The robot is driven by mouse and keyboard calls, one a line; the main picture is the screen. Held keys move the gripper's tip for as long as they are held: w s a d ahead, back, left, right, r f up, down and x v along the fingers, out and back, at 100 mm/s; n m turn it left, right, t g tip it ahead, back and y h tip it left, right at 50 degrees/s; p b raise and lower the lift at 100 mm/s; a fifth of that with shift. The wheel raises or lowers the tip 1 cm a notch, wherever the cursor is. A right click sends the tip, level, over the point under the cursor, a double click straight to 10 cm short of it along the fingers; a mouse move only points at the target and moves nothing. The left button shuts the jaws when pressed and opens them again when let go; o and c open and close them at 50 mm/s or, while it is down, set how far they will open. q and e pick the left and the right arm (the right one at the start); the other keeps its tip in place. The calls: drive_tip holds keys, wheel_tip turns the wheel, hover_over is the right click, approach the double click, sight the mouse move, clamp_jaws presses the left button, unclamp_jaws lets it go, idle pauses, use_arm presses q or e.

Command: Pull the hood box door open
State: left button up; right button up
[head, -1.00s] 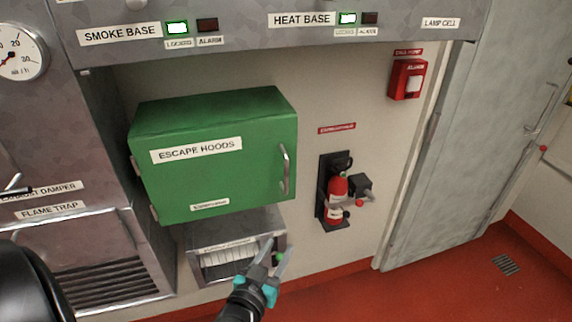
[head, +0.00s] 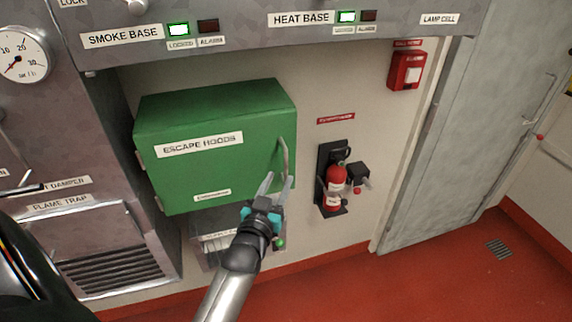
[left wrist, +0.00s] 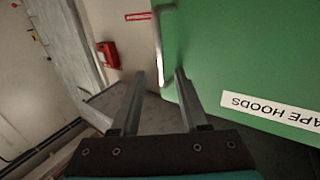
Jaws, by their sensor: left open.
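The green hood box (head: 215,140), labelled ESCAPE HOODS, hangs on the wall with its door shut. Its metal bar handle (head: 285,157) is upright near the door's right edge. My left gripper (head: 276,184) is open, just below and in front of the lower part of the handle. In the left wrist view the handle (left wrist: 158,45) stands ahead of the two open fingers (left wrist: 158,90), and the green door (left wrist: 235,50) fills the right side. I cannot tell whether a finger touches the handle. My right gripper is not in view.
A fire extinguisher (head: 335,185) on a black bracket and a red alarm box (head: 406,70) are on the wall to the right. A grey door (head: 450,140) stands further right. A steel dispenser (head: 205,236) is below the hood box.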

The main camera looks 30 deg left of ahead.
sight(285, 167)
use_arm(q)
drive_tip(key=shift+x, duration=3.5)
drive_tip(key=shift+f, duration=0.1)
drive_tip(key=shift+c, duration=0.3)
clamp_jaws()
